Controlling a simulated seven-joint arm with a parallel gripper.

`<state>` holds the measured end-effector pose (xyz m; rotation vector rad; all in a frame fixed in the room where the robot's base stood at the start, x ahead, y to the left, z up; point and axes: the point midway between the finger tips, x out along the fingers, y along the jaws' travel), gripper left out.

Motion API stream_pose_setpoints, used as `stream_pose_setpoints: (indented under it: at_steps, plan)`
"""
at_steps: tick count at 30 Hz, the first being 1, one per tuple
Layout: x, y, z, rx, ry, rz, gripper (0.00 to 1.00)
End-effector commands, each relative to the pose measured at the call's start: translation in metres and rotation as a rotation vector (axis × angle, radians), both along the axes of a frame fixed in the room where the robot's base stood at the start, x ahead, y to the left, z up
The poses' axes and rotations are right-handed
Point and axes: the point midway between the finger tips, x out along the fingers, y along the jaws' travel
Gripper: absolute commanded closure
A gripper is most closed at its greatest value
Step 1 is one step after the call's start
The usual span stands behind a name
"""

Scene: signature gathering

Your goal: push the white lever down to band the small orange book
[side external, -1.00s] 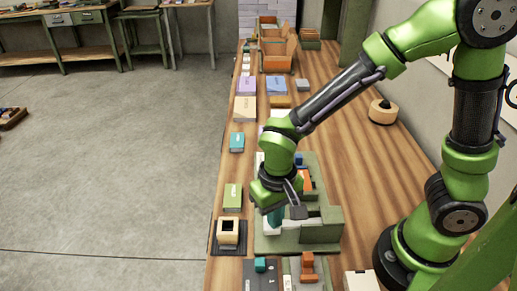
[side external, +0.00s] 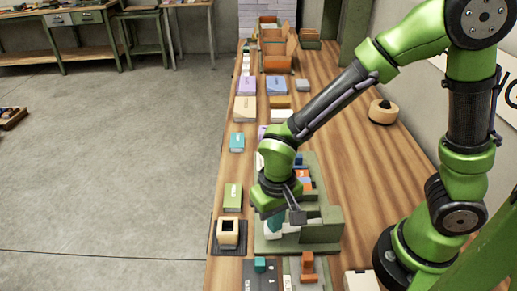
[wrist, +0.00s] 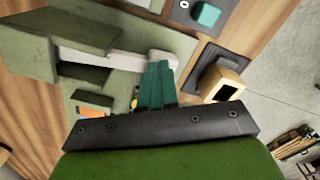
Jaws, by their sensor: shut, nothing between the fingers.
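My gripper (side external: 276,222) hangs over the green banding fixture (side external: 328,232) with its teal fingers shut and empty. In the wrist view the fingers (wrist: 158,84) reach to the end of the white lever (wrist: 110,60), a pale bar lying along the green fixture. Whether they touch it I cannot tell. In the side view a white part of the lever (side external: 290,228) shows beside the fingers; the rest is hidden by my gripper. A small orange piece, likely the orange book (wrist: 90,112), shows partly in the fixture, and orange also shows behind my wrist in the side view (side external: 304,182).
A cream box with a dark opening (side external: 229,233) stands on a dark mat just left of the fixture. Bare wood lies right of the fixture.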

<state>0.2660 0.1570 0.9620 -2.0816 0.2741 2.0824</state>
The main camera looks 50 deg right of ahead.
Motion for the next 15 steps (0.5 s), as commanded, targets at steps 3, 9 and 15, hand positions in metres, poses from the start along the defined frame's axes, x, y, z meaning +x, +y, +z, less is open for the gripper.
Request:
stream_pose_setpoints:
  at_steps: [3, 9, 15]
  plan:
    - [-0.001, 0.0, 0.0, -0.001, 0.002, 0.0, 1.0]
    - [0.0, 0.0, 0.013, 0.001, -0.001, 0.0, 1.0]
    - [0.0, 0.0, 0.03, 0.001, -0.001, 0.0, 1.0]
